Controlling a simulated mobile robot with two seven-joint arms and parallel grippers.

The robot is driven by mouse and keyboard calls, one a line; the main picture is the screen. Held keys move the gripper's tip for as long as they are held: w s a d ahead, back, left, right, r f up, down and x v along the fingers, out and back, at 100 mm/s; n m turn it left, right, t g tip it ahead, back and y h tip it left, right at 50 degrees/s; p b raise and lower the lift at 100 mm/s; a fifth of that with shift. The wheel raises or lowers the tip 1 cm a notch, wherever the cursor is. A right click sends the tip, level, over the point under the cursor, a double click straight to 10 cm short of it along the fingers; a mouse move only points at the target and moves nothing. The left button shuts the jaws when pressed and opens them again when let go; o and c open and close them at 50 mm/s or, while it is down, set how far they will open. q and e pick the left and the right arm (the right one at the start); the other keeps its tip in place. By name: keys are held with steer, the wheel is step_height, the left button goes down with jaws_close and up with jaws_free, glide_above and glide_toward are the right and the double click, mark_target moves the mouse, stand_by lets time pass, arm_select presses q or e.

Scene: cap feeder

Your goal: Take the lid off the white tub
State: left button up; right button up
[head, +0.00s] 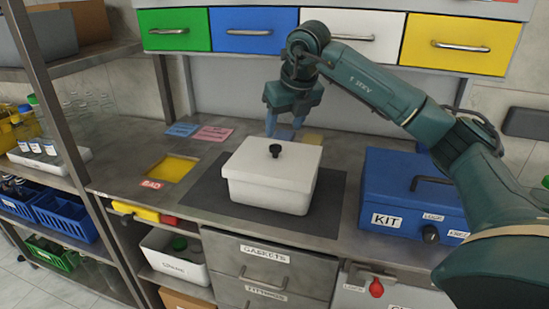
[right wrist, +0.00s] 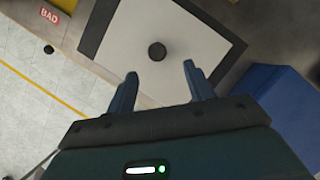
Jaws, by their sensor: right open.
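The white tub (head: 268,194) stands on a dark mat on the worktop. Its white lid (head: 252,158) is on it, with a black knob (head: 275,151) in the middle. In the right wrist view the lid (right wrist: 185,35) and the round knob (right wrist: 157,51) show from above. My right gripper (head: 284,130) points down above the lid, just behind the knob in the head view. In the right wrist view its two fingers (right wrist: 158,72) are spread and empty, with the knob beyond their tips and apart from them. My left gripper is not in view.
A blue KIT box (head: 395,185) stands right of the dark mat (head: 335,200). A yellow recess (head: 175,168) marked BAD is at left. Coloured drawers (head: 255,31) hang behind my right arm. Bare worktop lies between recess and mat.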

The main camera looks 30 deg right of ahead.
mark_target(276, 146)
steer(key=shift+a+x, duration=0.2)
steer(key=shift+x, duration=3.4)
steer(key=shift+w, duration=0.15)
steer(key=shift+r, duration=0.1)
steer(key=shift+c, duration=0.4)
steer(key=c, duration=1)
